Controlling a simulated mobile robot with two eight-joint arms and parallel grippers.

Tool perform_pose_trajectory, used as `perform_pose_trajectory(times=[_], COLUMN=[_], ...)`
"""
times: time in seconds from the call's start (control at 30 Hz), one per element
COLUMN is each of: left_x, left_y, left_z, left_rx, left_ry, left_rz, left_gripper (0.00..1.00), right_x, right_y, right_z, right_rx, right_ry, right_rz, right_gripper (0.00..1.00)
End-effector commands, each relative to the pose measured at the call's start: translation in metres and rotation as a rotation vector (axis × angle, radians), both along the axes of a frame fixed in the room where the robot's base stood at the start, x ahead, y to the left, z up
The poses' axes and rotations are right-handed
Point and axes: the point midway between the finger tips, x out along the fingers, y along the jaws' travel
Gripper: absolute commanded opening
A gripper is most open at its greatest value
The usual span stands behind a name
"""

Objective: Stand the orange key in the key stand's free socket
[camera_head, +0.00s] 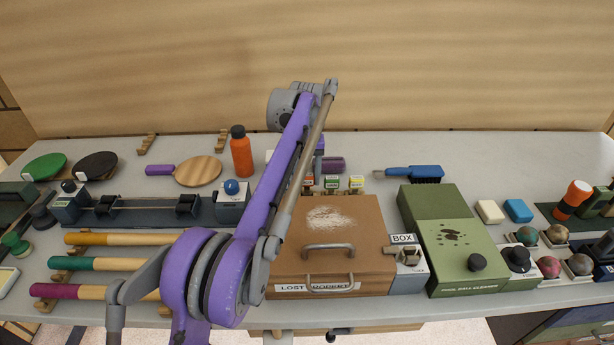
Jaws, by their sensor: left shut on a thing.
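My left arm (275,180) rises from the lower left across the middle, and its elbow stands high over the table. My left gripper is shut, but its fingers and the orange key are largely hidden behind the arm, so I cannot tell the key's tilt. A row of small coloured, white-labelled tags (357,183) stands behind the brown lost-property box; it looks like the key stand. The free socket cannot be made out. My right gripper is not in view.
The brown box (366,225) has a handle. A grey block labelled BOX (409,273) and a green cleaner case (462,262) stand right of it. An orange bottle (241,155) stands left of the arm. A blue brush (425,172) lies behind. The back right table is clear.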

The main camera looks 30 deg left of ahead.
Motion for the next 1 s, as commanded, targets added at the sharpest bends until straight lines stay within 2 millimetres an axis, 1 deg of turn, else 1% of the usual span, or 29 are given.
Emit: perform_pose_trajectory(times=[0.5,0.87,0.9,0.97,1.0], left_x=[-0.0002,-0.0002,-0.0002,-0.0002,-0.0002], left_y=[-0.0001,0.0000,0.0000,-0.0001,0.0000], left_z=[-0.0093,-0.0096,-0.0096,-0.0096,-0.0096], left_rx=[0.000,0.000,0.000,0.000,0.000], left_ry=[0.000,0.000,0.000,0.000,0.000], left_rz=[0.000,0.000,0.000,0.000,0.000], left_gripper=[0.00,0.00,0.55,0.66,0.73], right_x=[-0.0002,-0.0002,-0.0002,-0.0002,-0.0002], right_y=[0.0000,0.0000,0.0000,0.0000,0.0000], right_z=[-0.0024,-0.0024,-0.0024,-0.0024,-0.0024], right_rx=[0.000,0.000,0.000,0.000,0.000], right_ry=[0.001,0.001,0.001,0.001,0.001], right_rz=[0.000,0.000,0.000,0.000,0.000], right_gripper=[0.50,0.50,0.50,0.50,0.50])
